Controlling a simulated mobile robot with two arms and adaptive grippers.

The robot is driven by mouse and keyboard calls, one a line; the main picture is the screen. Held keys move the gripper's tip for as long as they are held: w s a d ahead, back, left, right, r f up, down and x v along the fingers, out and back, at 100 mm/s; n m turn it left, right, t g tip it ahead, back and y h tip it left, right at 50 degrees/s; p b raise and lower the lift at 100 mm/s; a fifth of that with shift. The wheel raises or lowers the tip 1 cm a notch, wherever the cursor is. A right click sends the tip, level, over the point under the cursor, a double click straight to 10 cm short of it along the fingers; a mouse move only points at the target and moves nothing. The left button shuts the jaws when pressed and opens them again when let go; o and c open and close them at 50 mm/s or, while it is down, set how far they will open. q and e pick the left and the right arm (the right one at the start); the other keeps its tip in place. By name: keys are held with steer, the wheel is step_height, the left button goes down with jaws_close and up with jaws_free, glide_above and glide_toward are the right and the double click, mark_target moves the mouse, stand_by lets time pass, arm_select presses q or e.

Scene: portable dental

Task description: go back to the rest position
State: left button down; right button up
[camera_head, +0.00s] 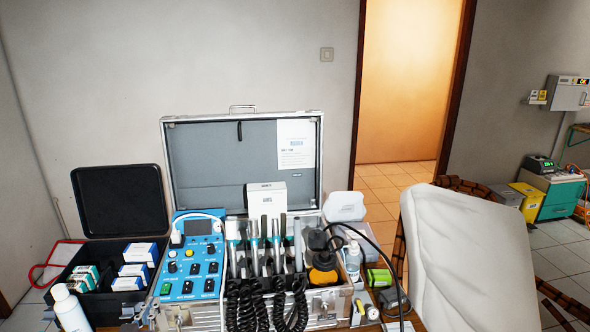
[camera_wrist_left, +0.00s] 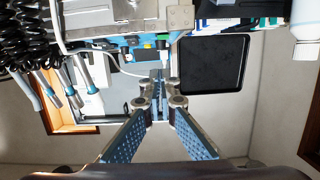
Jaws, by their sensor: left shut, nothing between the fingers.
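My left gripper (camera_head: 146,313) shows only in small part at the bottom edge of the head view, in front of the case. In the left wrist view my left gripper (camera_wrist_left: 157,82) has its two fingers together, with nothing between them. The blue control panel (camera_head: 192,258) of the dental unit stands just beyond it in the head view. My right gripper is in neither view.
The open silver case (camera_head: 180,165) holds handpieces with coiled black cords. A black box (camera_head: 118,200) with small cartons and a white bottle (camera_head: 69,308) stand at left. A white chair (camera_head: 465,255) is at right. A doorway (camera_head: 405,85) opens behind.

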arm_select(q)
steer(key=s+d+f+m+g+h, duration=0.15)
steer(key=s+d+f+g, duration=0.35)
steer(key=s, duration=0.5)
steer(key=s+d+f+m+g+h, duration=0.1)
steer(key=s+d+f+m+g, duration=0.2)
steer(key=s+d, duration=0.6)
steer(key=s+d+f+g+h, duration=0.2)
steer(key=s+d+f+g, duration=0.3)
steer(key=s, duration=0.6)
step_height(320, 180, down, 26)
steer(key=s, duration=0.2)
steer(key=s+a+f+g, duration=0.1)
steer(key=s+a+f, duration=0.2)
steer(key=s+f, duration=1.4)
steer(key=shift+s+a+y, duration=0.2)
steer(key=shift+y, duration=0.15)
